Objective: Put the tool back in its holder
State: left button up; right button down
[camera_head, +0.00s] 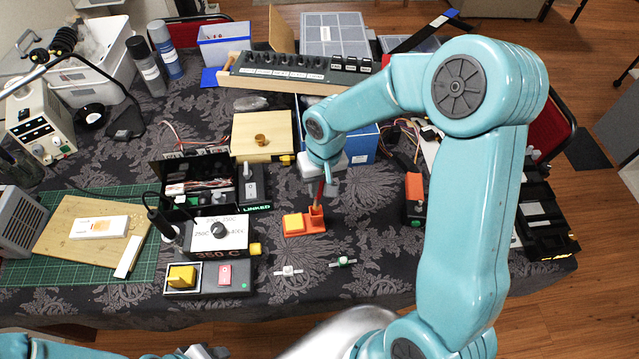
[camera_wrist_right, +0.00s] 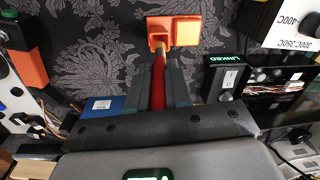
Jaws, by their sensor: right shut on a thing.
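The tool, with a red handle (camera_wrist_right: 158,82), is held between the fingers of my right gripper (camera_wrist_right: 159,90). In the head view the right gripper (camera_head: 325,182) points down just above the orange holder (camera_head: 312,226), and a little of the tool (camera_head: 319,199) shows under it. The tool's lower end reaches the open socket of the holder (camera_wrist_right: 157,24); how deep it sits is unclear. A yellow-orange block (camera_head: 293,222) fills the holder's other part. Of my left gripper, only a grey piece (camera_head: 205,352) shows at the bottom edge; its fingers cannot be made out.
A control box with a dial (camera_head: 219,232) and a black box (camera_head: 190,180) stand left of the holder. An orange-topped switch box (camera_head: 414,195) stands right. A wooden board (camera_head: 262,135) lies behind. Two small connectors (camera_head: 289,271) lie in front on the patterned cloth.

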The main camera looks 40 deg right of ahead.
aim_at(319, 198)
jog(key=shift+a+r, duration=0.1)
jog(key=shift+a, duration=0.05)
jog(key=shift+f+b, duration=0.65)
jog(key=shift+f, duration=0.05)
jog(key=shift+f+b, duration=0.7)
jog(key=shift+b, duration=0.05)
jog(key=shift+f+b, duration=1.85)
jog(key=shift+f, duration=0.15)
jog(key=c, duration=1)
grip_release()
jog(key=shift+r, duration=0.2)
jog(key=shift+r, duration=0.1)
jog(key=r, duration=0.5)
jog(key=d+r, duration=0.1)
jog(key=r, duration=1)
jog(key=shift+s+d+p, duration=0.15)
jog(key=shift+s+p, duration=0.2)
